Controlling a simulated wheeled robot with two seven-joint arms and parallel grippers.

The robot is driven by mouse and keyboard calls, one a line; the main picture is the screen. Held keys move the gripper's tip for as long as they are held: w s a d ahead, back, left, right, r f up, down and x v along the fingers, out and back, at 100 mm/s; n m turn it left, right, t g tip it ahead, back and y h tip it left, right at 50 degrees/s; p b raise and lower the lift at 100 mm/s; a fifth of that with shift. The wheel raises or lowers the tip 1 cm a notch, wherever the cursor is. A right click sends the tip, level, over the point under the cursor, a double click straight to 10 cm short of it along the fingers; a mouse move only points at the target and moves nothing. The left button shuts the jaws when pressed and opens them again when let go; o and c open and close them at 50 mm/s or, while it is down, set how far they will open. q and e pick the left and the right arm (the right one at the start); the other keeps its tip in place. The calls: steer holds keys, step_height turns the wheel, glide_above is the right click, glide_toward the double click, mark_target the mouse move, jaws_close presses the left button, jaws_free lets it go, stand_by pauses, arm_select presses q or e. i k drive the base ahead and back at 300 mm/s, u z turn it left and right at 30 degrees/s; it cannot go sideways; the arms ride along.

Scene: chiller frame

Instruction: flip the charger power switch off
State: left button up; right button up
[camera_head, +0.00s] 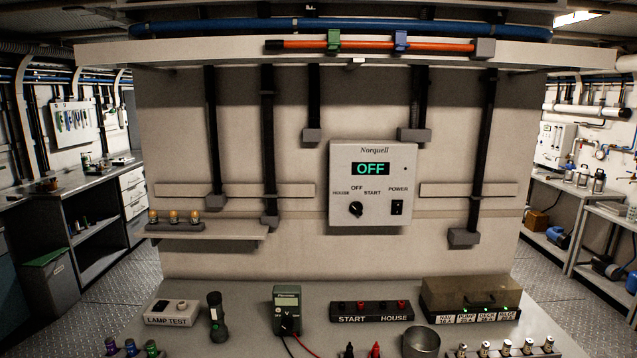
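The charger (373,165), a pale box marked Norquell, is fixed to the upright panel at centre right. Its display (370,169) reads OFF in green. A black rotary knob (355,209) sits at its lower left, among the labels HOUSE, OFF and START. The black power switch (397,207) sits at its lower right under the label POWER. The switch is too small to tell which way its rocker is tipped. Neither of my grippers is in view, and nothing covers the charger's face.
The bench below holds a lamp test box (171,312), a flashlight (216,316), a green multimeter (287,310) with leads, a START/HOUSE terminal block (372,313), a lidded breaker box (470,300) and a metal cup (421,342). A small shelf (215,232) juts out at left. Space before the charger is clear.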

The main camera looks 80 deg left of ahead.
mark_target(397, 206)
steer(key=u, duration=2.2)
steer(key=k, duration=0.7)
steer(key=u, duration=0.35)
steer(key=i, duration=1.15)
steer(key=z, duration=0.5)
